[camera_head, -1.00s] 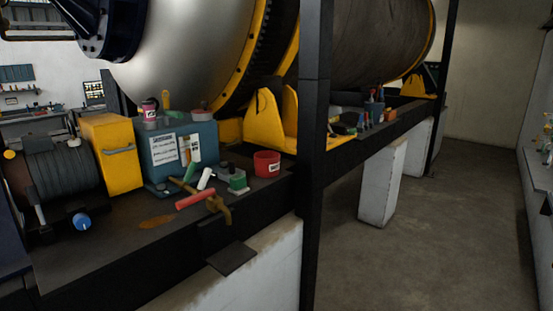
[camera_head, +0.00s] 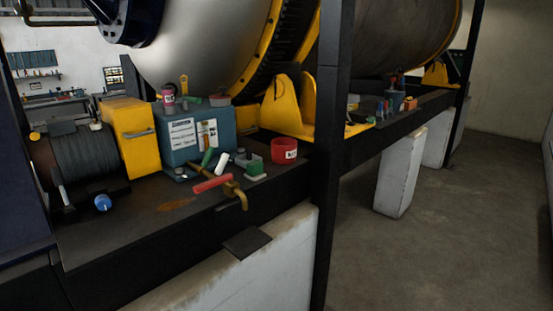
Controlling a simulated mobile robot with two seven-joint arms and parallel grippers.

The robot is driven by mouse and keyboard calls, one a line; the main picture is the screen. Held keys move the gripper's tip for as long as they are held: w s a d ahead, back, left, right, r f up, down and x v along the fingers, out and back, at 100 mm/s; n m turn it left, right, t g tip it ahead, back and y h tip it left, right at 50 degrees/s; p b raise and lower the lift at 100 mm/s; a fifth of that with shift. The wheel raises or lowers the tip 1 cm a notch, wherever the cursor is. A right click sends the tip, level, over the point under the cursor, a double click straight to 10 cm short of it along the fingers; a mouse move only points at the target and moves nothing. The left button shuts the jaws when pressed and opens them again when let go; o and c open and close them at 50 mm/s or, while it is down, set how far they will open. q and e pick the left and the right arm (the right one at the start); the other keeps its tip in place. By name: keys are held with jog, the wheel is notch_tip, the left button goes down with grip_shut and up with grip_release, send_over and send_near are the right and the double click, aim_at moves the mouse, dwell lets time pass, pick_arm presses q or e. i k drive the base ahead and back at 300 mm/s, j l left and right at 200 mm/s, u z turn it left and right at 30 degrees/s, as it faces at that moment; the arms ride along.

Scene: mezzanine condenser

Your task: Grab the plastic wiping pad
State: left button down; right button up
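No thing in view is clearly the plastic wiping pad. A small green block with a pale base (camera_head: 256,177) lies near the front edge of the dark ledge (camera_head: 130,222); it may be the pad, but it is too small to tell. It sits just left of a red tub (camera_head: 284,150) and right of a brass-coloured tool (camera_head: 236,190). Neither of my grippers is in view.
A teal box (camera_head: 190,138), a yellow case (camera_head: 130,133) and a cable drum (camera_head: 85,158) stand on the ledge. A red cylinder (camera_head: 212,184) lies in front. A black post (camera_head: 332,120) rises right of the tub. The floor (camera_head: 430,240) at right is clear.

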aim_at(255, 168)
jog(key=u, duration=1)
jog(key=i+l+u, duration=0.1)
jog(key=l+u, duration=0.45)
jog(key=u, duration=0.2)
jog(key=i+l+u, duration=0.1)
jog(key=l+u, duration=0.5)
jog(key=l, duration=0.3)
jog(key=k+l+u, duration=0.25)
jog(key=l, duration=0.8)
jog(key=k+l+u, duration=0.1)
jog(key=l, duration=0.45)
